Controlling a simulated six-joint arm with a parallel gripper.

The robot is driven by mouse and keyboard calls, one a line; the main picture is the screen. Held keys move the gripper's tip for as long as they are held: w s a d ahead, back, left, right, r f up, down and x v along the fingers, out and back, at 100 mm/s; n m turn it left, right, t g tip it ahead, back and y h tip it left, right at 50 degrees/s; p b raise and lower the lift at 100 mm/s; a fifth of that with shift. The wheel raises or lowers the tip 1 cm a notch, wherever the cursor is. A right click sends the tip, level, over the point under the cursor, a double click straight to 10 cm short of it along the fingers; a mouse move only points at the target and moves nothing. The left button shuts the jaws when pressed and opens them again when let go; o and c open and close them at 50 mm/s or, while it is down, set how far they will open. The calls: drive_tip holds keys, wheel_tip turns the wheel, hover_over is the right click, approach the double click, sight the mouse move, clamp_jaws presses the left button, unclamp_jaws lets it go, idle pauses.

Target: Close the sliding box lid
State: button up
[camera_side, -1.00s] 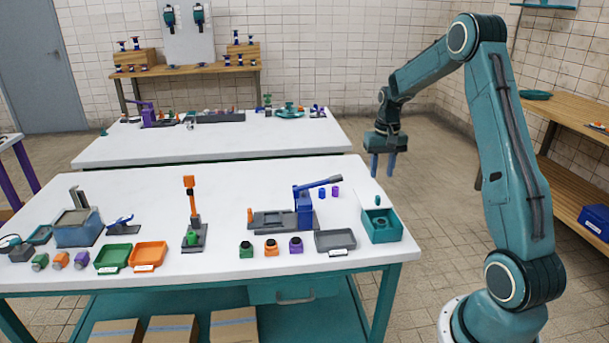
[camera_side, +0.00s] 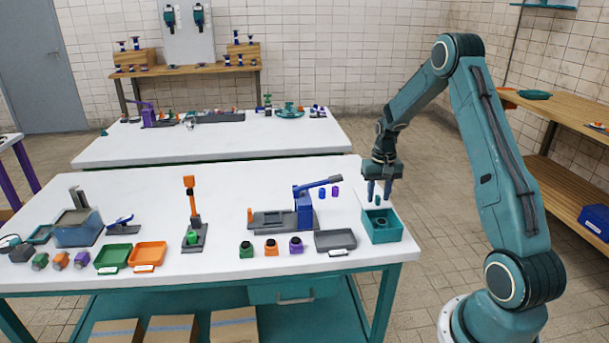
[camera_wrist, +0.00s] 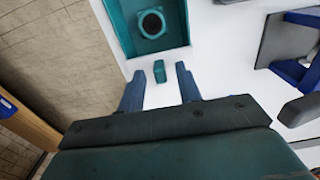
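The teal box (camera_side: 382,229) stands at the right end of the white table, with its top open. In the wrist view the box (camera_wrist: 121,25) shows a round, dark-centred part (camera_wrist: 153,23) inside. A small teal handle (camera_wrist: 159,71) stands just outside the box edge, on a white surface; it also shows in the side view (camera_side: 377,199). The lid's outline is hard to tell from the white table. My gripper (camera_side: 379,196) is open, pointing down, with its blue fingers on either side of the handle. I see gaps between fingers and handle; the height difference is unclear.
A grey tray (camera_side: 335,241) sits left of the box. A blue lever press (camera_side: 304,207) stands further left, its handle reaching right. Small blue and purple cylinders (camera_side: 335,191) stand near that handle. Free floor lies right of the table.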

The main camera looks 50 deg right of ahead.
clamp_jaws()
drive_tip(key=shift+s+a, duration=3.45)
unclamp_jaws()
wheel_tip(320, 180, up, 14)
